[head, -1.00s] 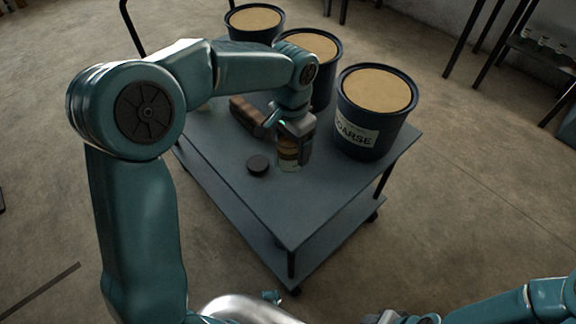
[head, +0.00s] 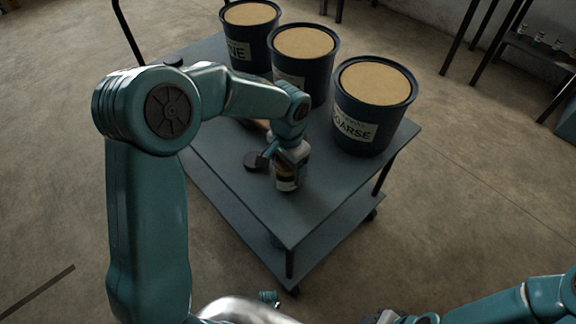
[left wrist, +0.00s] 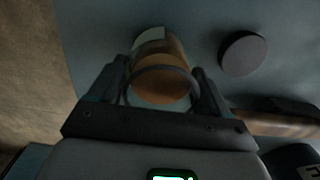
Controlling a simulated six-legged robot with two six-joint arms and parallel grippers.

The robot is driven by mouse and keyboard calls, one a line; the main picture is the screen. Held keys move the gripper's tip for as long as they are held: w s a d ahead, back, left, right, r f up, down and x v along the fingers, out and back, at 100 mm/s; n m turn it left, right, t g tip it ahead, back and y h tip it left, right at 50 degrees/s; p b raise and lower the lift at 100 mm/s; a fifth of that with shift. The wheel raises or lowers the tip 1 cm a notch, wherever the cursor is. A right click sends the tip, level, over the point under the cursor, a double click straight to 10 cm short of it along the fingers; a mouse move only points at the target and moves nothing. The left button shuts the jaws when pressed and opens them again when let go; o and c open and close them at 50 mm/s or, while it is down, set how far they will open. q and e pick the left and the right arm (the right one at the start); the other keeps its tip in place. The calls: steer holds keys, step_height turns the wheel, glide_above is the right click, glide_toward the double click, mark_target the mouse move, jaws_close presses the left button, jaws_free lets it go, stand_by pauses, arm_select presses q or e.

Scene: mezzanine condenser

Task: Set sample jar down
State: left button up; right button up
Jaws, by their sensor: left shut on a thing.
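My left gripper (head: 288,160) is shut on the sample jar (head: 286,183), a clear jar with a pale and brown label. The jar is near the front part of the grey cart top and looks upright; I cannot tell whether its base touches the cart. In the left wrist view the open-mouthed jar (left wrist: 160,85), with tan contents, sits between the two fingers (left wrist: 162,92). A dark round lid (head: 254,161) lies just left of the jar; it also shows in the left wrist view (left wrist: 243,53). Part of my right arm's end (head: 388,317) shows at the bottom edge.
The cart top (head: 325,190) is clear at the front and right of the jar. Tubs of tan grain stand behind, the nearest marked COARSE (head: 362,137). A brown-handled tool (left wrist: 285,122) lies near the lid. A shelf (head: 540,48) stands at far right.

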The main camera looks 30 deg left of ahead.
arm_select(q)
steer(key=o, duration=1.1)
steer(key=shift+r, duration=0.25)
step_height(320, 180, up, 12)
steer(key=p, duration=0.3)
steer(key=shift+f, duration=0.1)
